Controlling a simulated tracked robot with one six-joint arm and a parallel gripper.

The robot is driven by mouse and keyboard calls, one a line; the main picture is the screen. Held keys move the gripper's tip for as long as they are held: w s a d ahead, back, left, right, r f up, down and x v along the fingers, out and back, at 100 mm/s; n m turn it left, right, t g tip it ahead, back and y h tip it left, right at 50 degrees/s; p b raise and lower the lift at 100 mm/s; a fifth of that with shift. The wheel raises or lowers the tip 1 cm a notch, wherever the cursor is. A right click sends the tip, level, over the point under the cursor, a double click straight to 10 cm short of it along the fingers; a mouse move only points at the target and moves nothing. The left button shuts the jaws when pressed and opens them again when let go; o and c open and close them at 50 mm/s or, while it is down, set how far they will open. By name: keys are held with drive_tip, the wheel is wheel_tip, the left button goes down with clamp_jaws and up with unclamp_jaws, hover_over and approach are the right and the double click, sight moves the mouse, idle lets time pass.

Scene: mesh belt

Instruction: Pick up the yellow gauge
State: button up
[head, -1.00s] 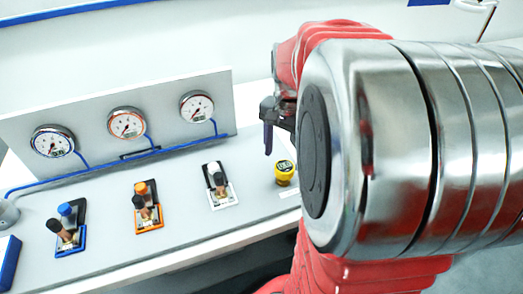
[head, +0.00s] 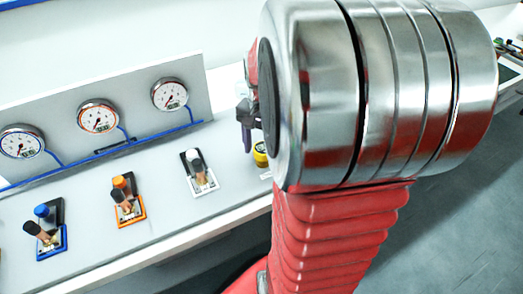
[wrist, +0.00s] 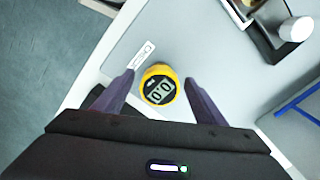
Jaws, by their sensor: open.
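The yellow gauge (wrist: 159,86) is a small round yellow body with a dark digital display. In the wrist view it stands on the light grey bench top between the two fingers, near their tips. In the head view the gauge (head: 261,153) is partly hidden behind my arm, at the right end of the bench. My gripper (wrist: 160,88) is open, its dark fingers apart on either side of the gauge, with gaps to it. In the head view only one finger of the gripper (head: 246,138) shows clearly, above and left of the gauge.
A white-based valve (head: 199,172) stands left of the gauge, with an orange valve (head: 127,199) and a blue valve (head: 46,231) further left. A panel with three dial gauges (head: 98,117) rises behind. A small white label (wrist: 143,54) lies beside the yellow gauge.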

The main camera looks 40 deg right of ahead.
sight(262, 148)
drive_tip(key=shift+c, duration=0.2)
idle(0.3)
drive_tip(key=c, duration=1.3)
wheel_tip(262, 148, up, 10)
drive_tip(key=shift+r, duration=0.1)
idle(0.6)
